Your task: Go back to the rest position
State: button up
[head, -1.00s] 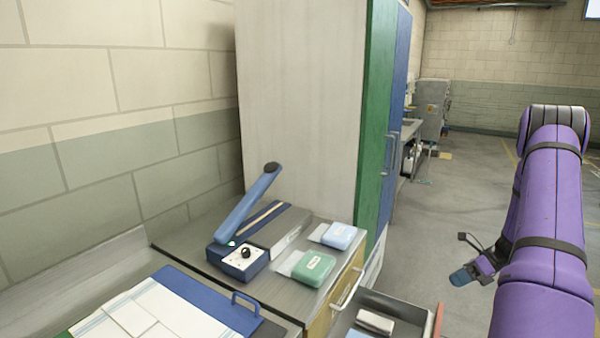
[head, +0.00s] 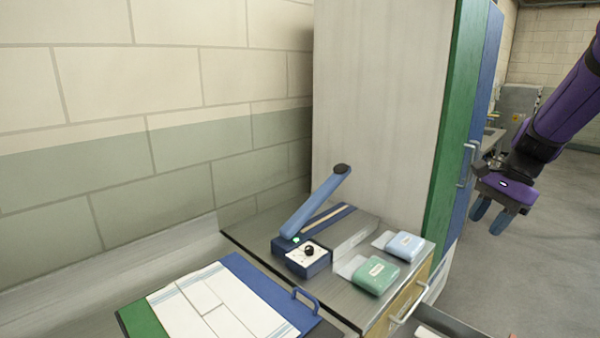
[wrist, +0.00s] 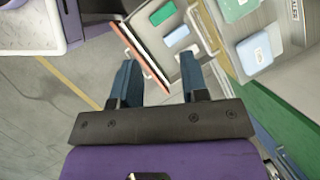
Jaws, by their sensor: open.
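My gripper (head: 487,216) hangs in the air at the right of the head view, in front of the tall cabinet's blue door. Its two blue fingers point down and are apart, with nothing between them. In the wrist view my gripper (wrist: 160,82) is also open and empty. Below and beyond its fingers lies an open drawer (wrist: 188,72) with small packs in it. My purple arm reaches in from the upper right of the head view.
A sealer with a raised blue lever (head: 318,205) stands on the counter. A green pack (head: 376,274) and a light blue pack (head: 405,245) lie beside it. A board with white cloth (head: 215,303) is in front. The tall cabinet (head: 380,110) stands behind. Open floor is at right.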

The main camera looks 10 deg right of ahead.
jog(key=s+a+r+n+t+h, duration=0.2)
jog(key=s+a+r+n, duration=0.3)
jog(key=s+a+n, duration=0.2)
jog(key=s+a+r+n+t+h, duration=0.2)
jog(key=s+a+r+n, duration=0.3)
jog(key=s+a+n, duration=0.3)
jog(key=s+t, duration=0.1)
jog(key=s, duration=0.1)
jog(key=shift+s+a+r+h, duration=0.15)
jog(key=shift+s+a+h, duration=0.15)
jog(key=shift+s+a, duration=0.05)
